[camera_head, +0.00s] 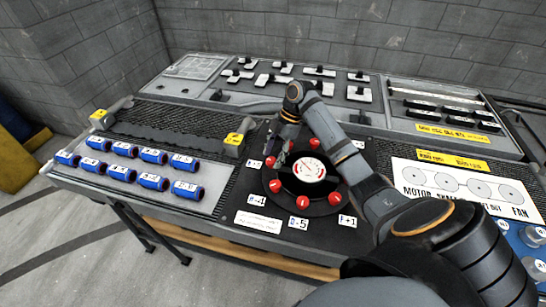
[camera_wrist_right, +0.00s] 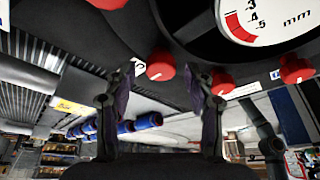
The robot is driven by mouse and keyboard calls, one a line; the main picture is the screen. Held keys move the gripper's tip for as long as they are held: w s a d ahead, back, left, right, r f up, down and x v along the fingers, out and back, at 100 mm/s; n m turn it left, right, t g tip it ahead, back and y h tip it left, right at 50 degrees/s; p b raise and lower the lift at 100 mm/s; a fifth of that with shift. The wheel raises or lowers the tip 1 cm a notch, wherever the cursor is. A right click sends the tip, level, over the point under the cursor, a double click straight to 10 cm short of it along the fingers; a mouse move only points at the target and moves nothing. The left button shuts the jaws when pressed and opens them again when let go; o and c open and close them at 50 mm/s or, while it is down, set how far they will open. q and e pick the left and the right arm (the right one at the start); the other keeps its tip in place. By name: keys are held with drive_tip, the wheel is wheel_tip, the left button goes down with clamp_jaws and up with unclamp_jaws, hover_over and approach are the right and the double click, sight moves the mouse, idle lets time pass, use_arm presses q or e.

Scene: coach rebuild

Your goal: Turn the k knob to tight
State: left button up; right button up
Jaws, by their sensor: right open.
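Several red knobs ring a round white dial gauge (camera_head: 309,170) on the black part of the console. One red knob (camera_head: 270,161) is at the ring's left, another red knob (camera_head: 275,185) at its lower left, and another (camera_head: 303,201) at the front. I cannot read which label marks the k knob. My right gripper (camera_head: 281,152) is over the ring's upper left side. In the right wrist view my right gripper (camera_wrist_right: 167,68) is open, with a red knob (camera_wrist_right: 160,65) showing between its fingertips; contact cannot be told. My left gripper is out of view.
Several blue cylinders (camera_head: 124,150) lie on a pale panel at left. Yellow-tagged blocks (camera_head: 234,139) edge a dark ribbed strip. White switches (camera_head: 359,94) line the back panel. A fan panel (camera_head: 462,187) is at right, partly behind my right arm.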

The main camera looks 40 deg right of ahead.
drive_tip(key=shift+a+f, duration=0.2)
drive_tip(key=shift+f, duration=0.15)
drive_tip(key=c, duration=1.1)
drive_tip(key=shift+r+m+p, duration=0.2)
drive_tip(key=shift+m+p, duration=0.1)
drive_tip(key=shift+p, duration=0.4)
drive_tip(key=m+t+p, duration=0.1)
drive_tip(key=m+p, duration=0.1)
drive_tip(key=p, duration=0.1)
drive_tip(key=m+p, duration=0.2)
drive_tip(key=p, duration=0.1)
drive_tip(key=m+t+h+p, duration=0.1)
drive_tip(key=m+p, duration=0.1)
drive_tip(key=p, duration=0.2)
drive_tip(key=shift+s+a+r+t, duration=0.1)
drive_tip(key=shift+s+r+t, duration=0.1)
drive_tip(key=shift+s+t, duration=0.1)
drive_tip(key=m+h+p, duration=0.1)
drive_tip(key=m+p, duration=0.3)
drive_tip(key=m+t+h+p, duration=0.1)
drive_tip(key=m+p, duration=0.3)
drive_tip(key=p, duration=0.1)
drive_tip(key=shift+a+f+t+h+p, duration=0.1)
drive_tip(key=shift+a+t+h+p, duration=0.1)
drive_tip(key=shift+t+h+p, duration=0.15)
drive_tip(key=shift+f+m+h+p, duration=0.2)
drive_tip(key=shift+m+h+p, duration=0.45)
drive_tip(key=shift+m+p, duration=0.85)
